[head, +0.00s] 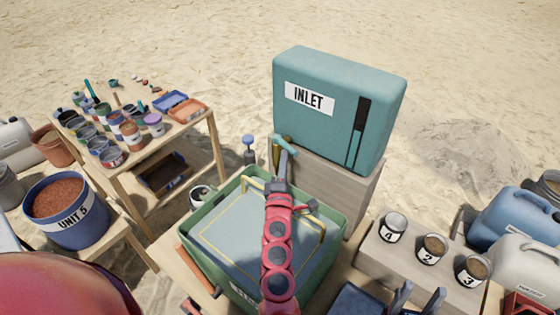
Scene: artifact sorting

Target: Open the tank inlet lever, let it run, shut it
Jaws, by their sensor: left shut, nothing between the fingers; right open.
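The teal tank (315,68) with a white INLET label stands on a grey block behind the green tub. A dark vertical gauge strip (361,122) runs down its front, with a teal lower part. The inlet lever (287,145) shows as a teal handle by a brass fitting (274,152) at the tank's lower left. My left gripper (282,160) is shut and empty, its tip close beside the lever; I cannot tell whether they touch. My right gripper (418,296) is open and empty at the bottom edge, away from the tank.
The green tub (335,225), with a yellow frame inside, lies under my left arm. A wooden table (197,125) with jars and trays stands left. A blue UNIT 5 bucket (85,230) is nearer.

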